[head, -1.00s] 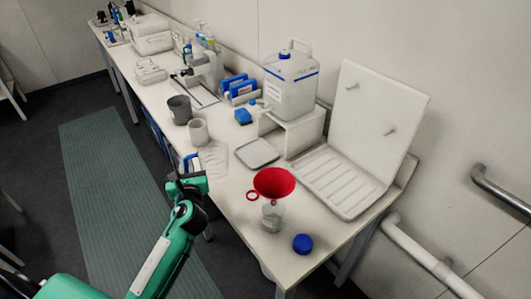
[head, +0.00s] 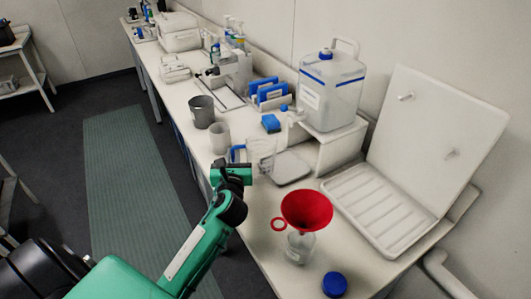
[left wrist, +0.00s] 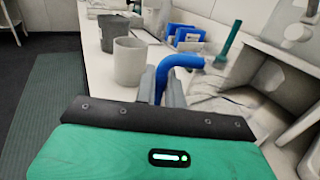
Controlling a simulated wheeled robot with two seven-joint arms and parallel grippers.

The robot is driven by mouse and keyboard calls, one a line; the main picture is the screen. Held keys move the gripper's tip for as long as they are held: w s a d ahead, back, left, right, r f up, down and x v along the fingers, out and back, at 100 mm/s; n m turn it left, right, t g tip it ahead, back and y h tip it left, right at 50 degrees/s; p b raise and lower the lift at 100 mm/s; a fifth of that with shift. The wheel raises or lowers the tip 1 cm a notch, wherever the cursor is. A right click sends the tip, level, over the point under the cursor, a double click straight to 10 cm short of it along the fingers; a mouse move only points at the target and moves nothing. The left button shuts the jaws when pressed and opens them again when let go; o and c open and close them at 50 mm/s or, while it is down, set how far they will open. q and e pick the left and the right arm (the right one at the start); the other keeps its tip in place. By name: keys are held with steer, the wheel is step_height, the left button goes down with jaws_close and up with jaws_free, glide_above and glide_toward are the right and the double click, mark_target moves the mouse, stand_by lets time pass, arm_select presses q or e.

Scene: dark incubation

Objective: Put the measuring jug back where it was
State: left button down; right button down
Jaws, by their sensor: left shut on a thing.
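The measuring jug (head: 264,149) is clear with a blue handle, on the near left part of the bench beside a flat square plate (head: 293,177). My left gripper (head: 235,166) is shut on the blue handle, which rises between its fingers in the left wrist view (left wrist: 182,61). The clear body is faint, and I cannot tell whether its base touches the bench. My right gripper is not in view.
A light grey beaker (head: 219,139) and a darker grey pot (head: 201,112) stand left of the jug. A carboy (head: 332,92) stands on a white stand (head: 342,150) behind. A red funnel (head: 306,209) sits on a bottle (head: 299,247) near a blue cap (head: 334,284).

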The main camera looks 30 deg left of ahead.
mark_target(263, 144)
arm_select(q)
steer(key=w+d, duration=0.1)
steer(key=w, duration=0.1)
steer(key=w+d, duration=0.2)
steer(key=w, duration=0.1)
steer(key=w+d, duration=0.1)
steer(key=w, duration=0.2)
steer(key=shift+w+d, duration=0.1)
steer(key=shift+d, duration=0.3)
steer(key=shift+w+d, duration=0.15)
steer(key=shift+w, duration=0.05)
step_height(263, 144, down, 3)
steer(key=shift+f, duration=0.25)
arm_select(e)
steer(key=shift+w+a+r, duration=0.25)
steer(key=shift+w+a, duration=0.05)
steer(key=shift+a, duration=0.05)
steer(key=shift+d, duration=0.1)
arm_select(q)
steer(key=shift+f, duration=0.15)
steer(key=c, duration=1.5)
jaws_free()
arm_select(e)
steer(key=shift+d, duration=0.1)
